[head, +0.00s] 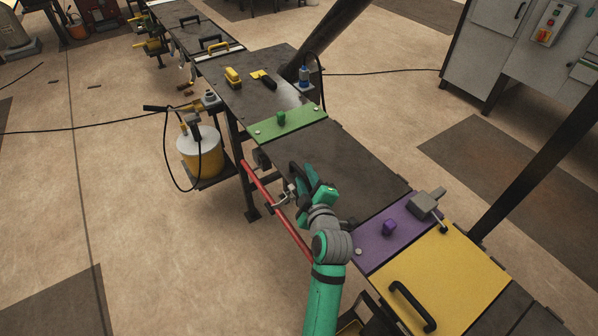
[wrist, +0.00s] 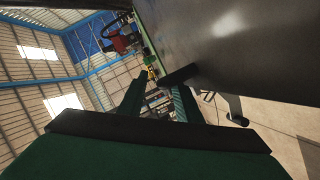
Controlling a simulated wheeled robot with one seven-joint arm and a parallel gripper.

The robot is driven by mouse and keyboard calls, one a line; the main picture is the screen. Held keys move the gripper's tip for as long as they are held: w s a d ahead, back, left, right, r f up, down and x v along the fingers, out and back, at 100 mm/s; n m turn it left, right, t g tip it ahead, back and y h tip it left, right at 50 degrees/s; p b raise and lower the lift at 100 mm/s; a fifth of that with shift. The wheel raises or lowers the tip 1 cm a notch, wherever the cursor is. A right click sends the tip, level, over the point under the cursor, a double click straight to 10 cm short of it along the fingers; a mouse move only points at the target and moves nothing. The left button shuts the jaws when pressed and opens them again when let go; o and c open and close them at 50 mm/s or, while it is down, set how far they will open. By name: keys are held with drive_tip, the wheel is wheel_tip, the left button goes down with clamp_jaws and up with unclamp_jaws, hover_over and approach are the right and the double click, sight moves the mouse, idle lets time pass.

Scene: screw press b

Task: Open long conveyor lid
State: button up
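The dark grey long lid (head: 345,165) lies between the green panel and the purple panel on the conveyor and looks flat. In the wrist view it is the large dark surface (wrist: 235,45) at the upper right. My gripper (head: 303,180) is at the lid's near left edge. In the wrist view its two fingers (wrist: 158,92) stand apart. A dark bar (wrist: 180,75), which looks like a handle, is close to the right fingertip; I cannot tell whether it lies between the fingers or touches them.
A red rail (head: 262,188) runs along the conveyor's side below my gripper. A yellow-and-white drum (head: 200,158) stands at left. Floor left of the conveyor is mostly clear.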

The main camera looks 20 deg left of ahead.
drive_tip(key=shift+w+a+f, duration=0.25)
drive_tip(key=shift+w+a, duration=0.7)
drive_tip(key=shift+a, duration=0.1)
drive_tip(key=shift+c, duration=0.3)
